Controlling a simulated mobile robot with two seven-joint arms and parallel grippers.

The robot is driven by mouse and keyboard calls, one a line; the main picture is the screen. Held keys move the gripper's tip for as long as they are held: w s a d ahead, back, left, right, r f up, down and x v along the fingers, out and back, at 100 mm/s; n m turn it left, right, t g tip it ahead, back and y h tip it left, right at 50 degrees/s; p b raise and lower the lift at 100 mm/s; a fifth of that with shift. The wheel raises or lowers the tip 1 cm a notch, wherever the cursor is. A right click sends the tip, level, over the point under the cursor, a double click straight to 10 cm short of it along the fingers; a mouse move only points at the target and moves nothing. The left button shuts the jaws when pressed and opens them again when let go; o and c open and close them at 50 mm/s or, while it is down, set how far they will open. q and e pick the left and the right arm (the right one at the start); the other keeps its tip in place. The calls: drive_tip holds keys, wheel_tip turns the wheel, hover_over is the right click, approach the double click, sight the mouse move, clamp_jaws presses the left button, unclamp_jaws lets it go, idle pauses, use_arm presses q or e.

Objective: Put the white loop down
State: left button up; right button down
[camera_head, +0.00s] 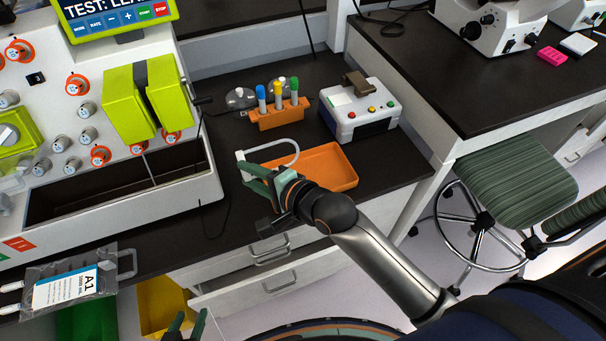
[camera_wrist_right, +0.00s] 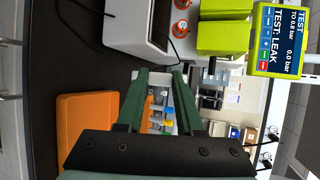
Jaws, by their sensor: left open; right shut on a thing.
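The white loop (camera_head: 283,141) is a thin curved tube in the head view. It is held at its left end by my right gripper (camera_head: 250,171), above the dark bench and beside the orange tray (camera_head: 335,150). Part of the loop is hidden by the gripper. In the right wrist view the green fingers of my right gripper (camera_wrist_right: 161,73) point away from the camera, and the loop is hard to make out at their tips. My left gripper (camera_head: 187,324) is open and empty at the bottom edge of the head view, below the bench front.
An orange rack (camera_head: 278,115) with several coloured-cap tubes stands behind the tray. A white box with buttons (camera_head: 360,112) stands to its right. The white machine (camera_head: 130,190) with yellow-green blocks is at left.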

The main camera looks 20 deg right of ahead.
wheel_tip(320, 180, down, 2)
drive_tip(key=d, duration=0.2)
drive_tip(key=b, duration=0.2)
hover_over(308, 176)
drive_tip(key=s+a, duration=0.3)
wheel_tip(308, 176, down, 10)
drive_tip(key=shift+d+r, duration=0.15)
drive_tip(key=shift+d+f+b, duration=0.1)
drive_tip(key=shift+f+b, duration=0.45)
drive_tip(key=shift+f, duration=1.1)
drive_tip(key=c, duration=0.5)
unclamp_jaws()
drive_tip(key=shift+f, duration=0.1)
drive_tip(key=shift+c, duration=0.2)
